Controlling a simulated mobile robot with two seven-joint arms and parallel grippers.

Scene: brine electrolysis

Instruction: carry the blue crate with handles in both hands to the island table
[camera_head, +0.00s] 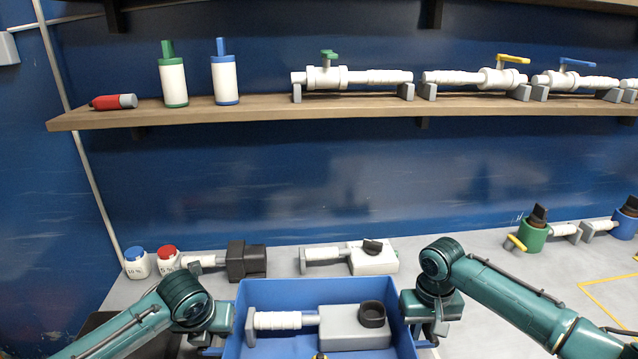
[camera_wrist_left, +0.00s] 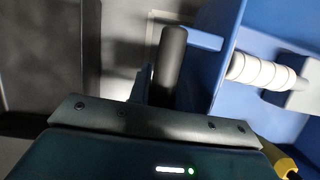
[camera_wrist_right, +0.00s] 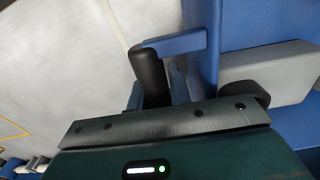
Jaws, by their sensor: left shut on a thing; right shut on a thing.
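The blue crate (camera_head: 345,292) is at the bottom middle of the head view, between my two grippers. Inside it lies a grey and white device (camera_head: 355,328) with a black round cap and a white ribbed section. My left gripper (camera_wrist_left: 165,95) is shut on the crate's left handle, whose dark grip shows in the left wrist view. My right gripper (camera_wrist_right: 160,88) is shut on the right handle, with its dark grip and blue arm (camera_wrist_right: 180,43) in the right wrist view. The crate's lower part is cut off in the head view. The island table cannot be identified.
A grey bench (camera_head: 450,262) runs along the blue wall behind the crate. On it stand a white jar (camera_head: 137,263), a red-lidded jar (camera_head: 168,260), a black-ended device (camera_head: 246,262) and a white device (camera_head: 372,258). A wooden shelf (camera_head: 270,110) above carries bottles and valved pipes.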

